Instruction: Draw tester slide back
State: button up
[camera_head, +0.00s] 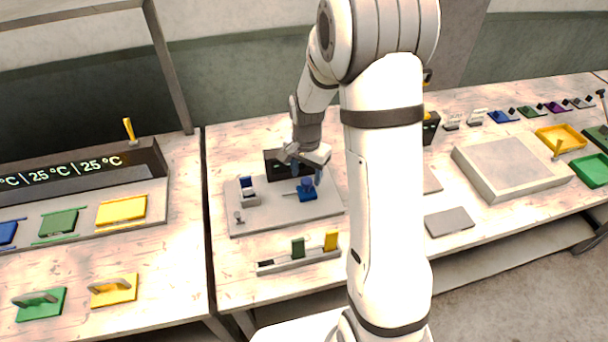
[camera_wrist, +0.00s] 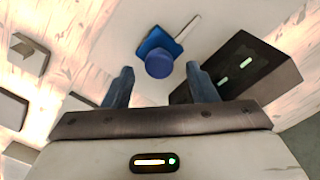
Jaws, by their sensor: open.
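The tester slide (camera_head: 307,194) is a small blue block with a round blue knob on top, on the right half of the light grey tester plate (camera_head: 250,221). In the wrist view the slide's knob (camera_wrist: 159,63) lies between my fingertips, with a pale rod (camera_wrist: 187,27) reaching from the block to the upper right. My gripper (camera_head: 306,170) is open above the slide, and its two blue fingers (camera_wrist: 160,74) stand apart on either side of the knob. I cannot tell how far the fingertips are above the knob, and no contact shows.
A dark display box (camera_head: 276,164) stands behind the slide; its green marks show in the wrist view (camera_wrist: 245,66). A grey holder with a blue piece (camera_head: 247,190) and a small knob (camera_head: 238,217) are on the plate's left. A rack (camera_head: 300,261) with green and yellow pieces lies in front.

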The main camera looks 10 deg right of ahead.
jog(key=shift+f, duration=1)
grip_shut()
